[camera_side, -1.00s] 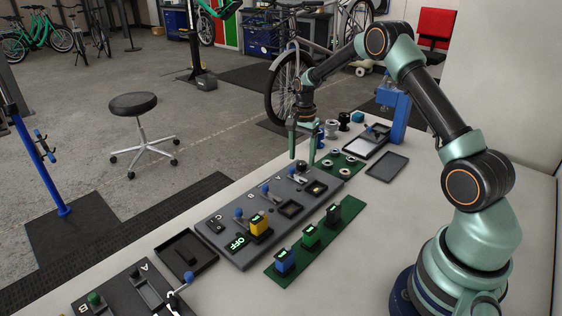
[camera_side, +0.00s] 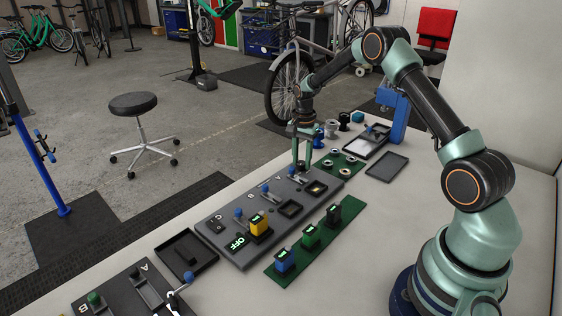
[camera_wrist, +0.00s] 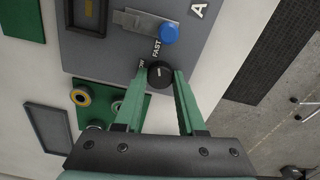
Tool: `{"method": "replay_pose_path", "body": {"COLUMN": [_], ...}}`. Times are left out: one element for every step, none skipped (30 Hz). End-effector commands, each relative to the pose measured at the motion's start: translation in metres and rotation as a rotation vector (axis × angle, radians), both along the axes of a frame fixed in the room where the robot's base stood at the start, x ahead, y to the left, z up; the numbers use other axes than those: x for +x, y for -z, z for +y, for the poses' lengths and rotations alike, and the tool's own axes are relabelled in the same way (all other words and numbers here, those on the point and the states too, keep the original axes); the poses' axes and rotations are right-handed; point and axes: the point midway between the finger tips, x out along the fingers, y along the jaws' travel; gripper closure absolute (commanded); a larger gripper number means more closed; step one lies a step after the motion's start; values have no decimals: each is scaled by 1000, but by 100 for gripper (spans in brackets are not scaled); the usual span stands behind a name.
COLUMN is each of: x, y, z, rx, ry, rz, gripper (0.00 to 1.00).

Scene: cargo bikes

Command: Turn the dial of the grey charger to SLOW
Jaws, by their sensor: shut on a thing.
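The grey charger (camera_side: 228,252) is a long dark grey panel on the bench, with letters A, B and C and an OFF display. Its black dial (camera_wrist: 160,74) sits at the panel's end in the wrist view, with a small white mark on top. The word FAST is readable beside it; a second label is partly covered, with only "OW" showing. My gripper (camera_side: 301,168) is lowered over the far end of the charger. In the wrist view my gripper (camera_wrist: 159,76) has one finger on each side of the dial, shut on it. I cannot tell exactly which label the mark points to.
A blue knob (camera_wrist: 168,33) on a slider is close beside the dial. A yellow battery (camera_side: 260,225) stands on the charger. A green strip (camera_side: 272,266) with blue, green and dark blocks lies in front. A green plate with rings (camera_side: 345,172) is to the right.

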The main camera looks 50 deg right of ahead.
Motion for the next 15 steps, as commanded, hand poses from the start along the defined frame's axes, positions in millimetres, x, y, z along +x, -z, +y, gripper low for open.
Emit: {"method": "replay_pose_path", "body": {"x": [0, 0, 0, 0, 0, 0, 0, 0, 0, 0, 0, 0, 0, 0, 0], "y": [0, 0, 0, 0, 0, 0, 0, 0, 0, 0, 0, 0, 0, 0, 0], "z": [0, 0, 0, 0, 0, 0, 0, 0, 0, 0, 0, 0, 0, 0, 0], "rx": [1, 1, 1, 1, 1, 1, 1, 1, 0, 0, 0, 0, 0, 1, 1], "ry": [-12, -23, -40, -54, -72, -96, -116, -139, -170, -195, -221, -257, -285, -313, -352], "rz": [1, 2, 2, 2, 2, 2, 2, 2, 2, 2, 2, 2, 2, 2, 2], "gripper": [100, 100, 100, 100, 100, 100, 100, 100, 100, 100, 100, 100, 100, 100, 100]}}
